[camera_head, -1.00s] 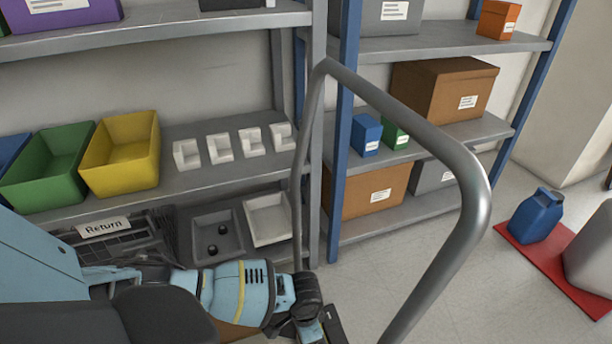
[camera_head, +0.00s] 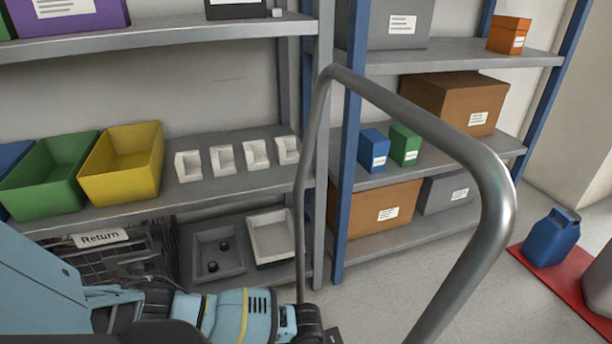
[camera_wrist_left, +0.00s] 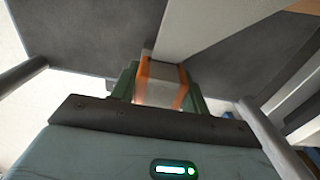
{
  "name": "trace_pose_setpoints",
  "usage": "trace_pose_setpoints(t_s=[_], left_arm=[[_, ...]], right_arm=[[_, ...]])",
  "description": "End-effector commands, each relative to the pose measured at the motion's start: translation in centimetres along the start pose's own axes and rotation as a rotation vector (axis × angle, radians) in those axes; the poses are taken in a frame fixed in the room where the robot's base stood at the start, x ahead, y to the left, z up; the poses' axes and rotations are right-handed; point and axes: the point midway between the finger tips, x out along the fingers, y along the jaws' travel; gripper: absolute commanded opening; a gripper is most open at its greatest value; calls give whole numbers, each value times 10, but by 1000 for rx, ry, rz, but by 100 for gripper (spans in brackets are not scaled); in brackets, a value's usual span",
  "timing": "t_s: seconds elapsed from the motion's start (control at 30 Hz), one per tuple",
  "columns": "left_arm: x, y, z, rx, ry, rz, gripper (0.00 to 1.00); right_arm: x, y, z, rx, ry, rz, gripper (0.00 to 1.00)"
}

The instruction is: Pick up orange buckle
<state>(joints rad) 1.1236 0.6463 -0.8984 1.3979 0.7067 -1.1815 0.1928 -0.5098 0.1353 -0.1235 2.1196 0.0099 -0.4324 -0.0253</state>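In the left wrist view, my left gripper (camera_wrist_left: 162,88) has two green fingers standing apart. Orange strips line the inner side of both fingers, with a pale surface between them. I cannot tell whether these strips are finger pads or part of an orange buckle. No clearly recognisable orange buckle shows in either view. In the head view, my left arm comes in low from the left and its gripper is cut off by the bottom edge. My right gripper is not in view.
A grey metal rail (camera_head: 492,215) arches in front of the shelves. A yellow bin (camera_head: 122,165), a green bin (camera_head: 45,178) and several small white holders stand on the left shelf. Below are a "Return" crate (camera_head: 100,238), a grey tray (camera_head: 219,250) and a white tray (camera_head: 270,238).

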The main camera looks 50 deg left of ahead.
Motion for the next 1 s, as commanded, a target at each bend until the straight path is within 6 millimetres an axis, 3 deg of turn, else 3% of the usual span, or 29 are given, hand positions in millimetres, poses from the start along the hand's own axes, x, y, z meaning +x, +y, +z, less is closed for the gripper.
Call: trace_pose_setpoints(t_s=[0.03, 0.13, 0.53, 0.83, 1.0], left_arm=[[0, 0, 0, 0, 0, 0, 33], [0, 0, 0, 0, 0, 0, 20], [-7, 0, 0, 0, 1, 0, 20], [-43, 1, -1, 0, 3, 0, 20], [-42, 39, 6, 2, 0, 5, 20]], right_arm=[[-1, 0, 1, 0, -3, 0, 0], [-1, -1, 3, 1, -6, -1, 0], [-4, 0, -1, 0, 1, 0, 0], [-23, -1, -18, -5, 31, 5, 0], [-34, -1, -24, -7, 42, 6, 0]])
